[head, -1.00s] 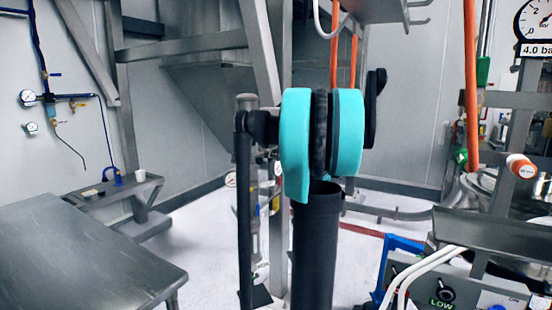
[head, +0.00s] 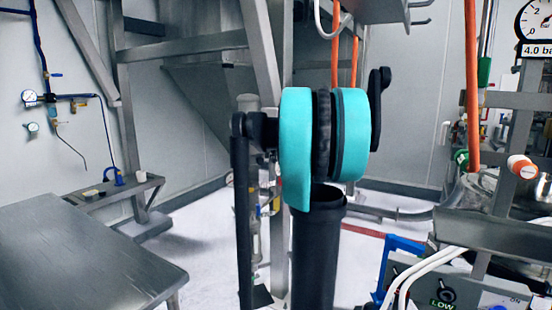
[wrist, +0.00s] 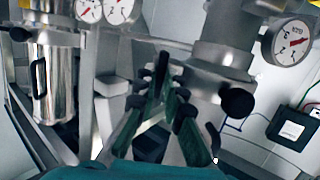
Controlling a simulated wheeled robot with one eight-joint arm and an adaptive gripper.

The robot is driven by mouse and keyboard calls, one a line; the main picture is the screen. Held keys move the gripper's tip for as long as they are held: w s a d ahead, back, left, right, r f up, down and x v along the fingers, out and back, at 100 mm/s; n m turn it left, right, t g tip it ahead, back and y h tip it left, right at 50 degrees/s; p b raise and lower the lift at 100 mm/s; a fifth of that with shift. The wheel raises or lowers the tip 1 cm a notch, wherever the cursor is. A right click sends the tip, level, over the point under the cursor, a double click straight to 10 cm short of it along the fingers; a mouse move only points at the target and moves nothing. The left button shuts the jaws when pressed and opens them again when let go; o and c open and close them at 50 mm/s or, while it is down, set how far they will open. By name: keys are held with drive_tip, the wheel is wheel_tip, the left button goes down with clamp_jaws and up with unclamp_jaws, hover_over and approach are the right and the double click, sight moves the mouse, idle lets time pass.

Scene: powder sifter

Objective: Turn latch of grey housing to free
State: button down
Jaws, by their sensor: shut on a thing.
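My gripper (wrist: 160,92) shows in the wrist view, its two green-padded fingers reaching up the middle of the picture. It is shut on a dark upright piece (wrist: 161,68) between the fingertips, which looks like the latch; its exact turn angle is hard to tell. The grey housing (wrist: 224,58) stands just right of the fingertips, a metal cylinder with a round black knob (wrist: 237,103) on its side. In the head view my own arm stands in the middle, and the gripper, latch and housing cannot be made out there.
A shiny metal canister (wrist: 54,85) with a black handle stands at the left in the wrist view. A pressure gauge (wrist: 291,42) is close on the right. In the head view a bare steel table (head: 85,255) is at left and a control panel (head: 450,290) at lower right.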

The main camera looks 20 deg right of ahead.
idle(0.4)
drive_tip(key=c, duration=1.6)
unclamp_jaws()
drive_tip(key=shift+s, duration=0.1)
drive_tip(key=v, duration=1.2)
drive_tip(key=shift+f, duration=0.1)
drive_tip(key=s+a+f+g+y, duration=0.1)
drive_tip(key=s+a+f+g, duration=0.15)
drive_tip(key=a+f, duration=0.45)
drive_tip(key=s+a+f+n+g+y, duration=0.1)
drive_tip(key=s+a+f+g, duration=0.1)
drive_tip(key=s+a+f, duration=0.35)
drive_tip(key=s+a+f+g+y, duration=0.1)
drive_tip(key=s+a+f+g, duration=0.1)
drive_tip(key=a+f, duration=0.6)
drive_tip(key=s+f+g+h, duration=0.1)
drive_tip(key=s+f, duration=0.4)
drive_tip(key=s+f+m+g+h, duration=0.1)
drive_tip(key=s+f+g, duration=0.1)
drive_tip(key=s+f, duration=0.3)
drive_tip(key=s+a+f+g+h, duration=0.1)
drive_tip(key=s+f, duration=0.5)
drive_tip(key=shift+m+g+h, duration=0.3)
drive_tip(key=shift+g+h, duration=0.05)
drive_tip(key=shift+h, duration=0.05)
